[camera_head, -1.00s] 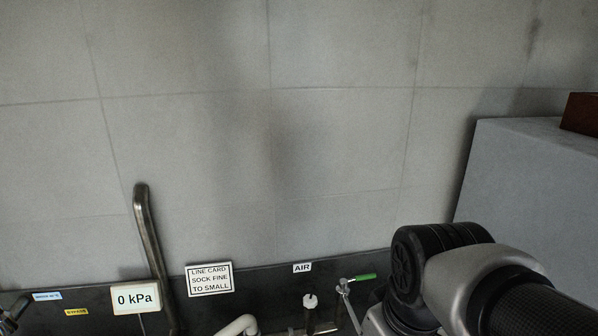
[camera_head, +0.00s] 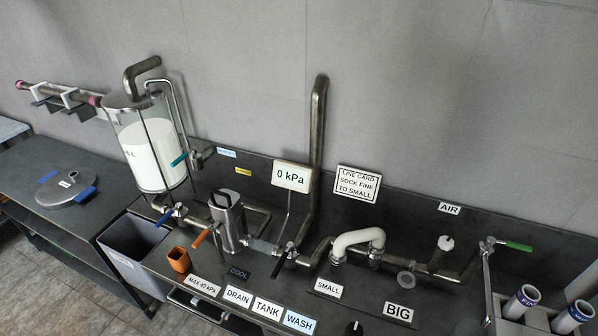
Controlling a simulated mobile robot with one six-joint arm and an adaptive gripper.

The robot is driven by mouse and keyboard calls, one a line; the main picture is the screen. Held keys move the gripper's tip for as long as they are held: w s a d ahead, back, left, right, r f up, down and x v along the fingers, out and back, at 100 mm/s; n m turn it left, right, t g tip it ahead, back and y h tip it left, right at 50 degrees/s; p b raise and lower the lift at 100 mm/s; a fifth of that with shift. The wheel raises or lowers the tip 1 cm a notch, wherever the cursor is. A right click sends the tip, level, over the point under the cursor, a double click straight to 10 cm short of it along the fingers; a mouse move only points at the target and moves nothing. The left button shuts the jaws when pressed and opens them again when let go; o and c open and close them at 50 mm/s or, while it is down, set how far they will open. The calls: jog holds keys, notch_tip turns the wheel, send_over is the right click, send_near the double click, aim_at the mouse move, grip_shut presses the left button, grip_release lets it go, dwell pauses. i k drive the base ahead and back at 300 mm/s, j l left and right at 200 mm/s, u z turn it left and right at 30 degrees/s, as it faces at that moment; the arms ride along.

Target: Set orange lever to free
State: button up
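The orange lever (camera_head: 202,238) shows in the head view, left of centre, on the pipework at the left side of a silver canister (camera_head: 229,222). Its handle slants down and left, toward the bench's front edge. No label reading "free" can be made out near it. My gripper and arm are not in view.
A glass tank (camera_head: 150,150) with white liquid stands behind and left, with teal (camera_head: 180,159) and blue (camera_head: 165,219) levers. An orange cup (camera_head: 179,260) is close to the lever. A grey bin (camera_head: 135,250), black lever (camera_head: 281,263) and pressure sign (camera_head: 291,177) are nearby.

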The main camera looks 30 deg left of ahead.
aim_at(212, 228)
jog(key=u, duration=2.15)
jog(key=i+z, duration=0.4)
jog(key=i+j+z, duration=0.2)
jog(key=i+z, duration=0.15)
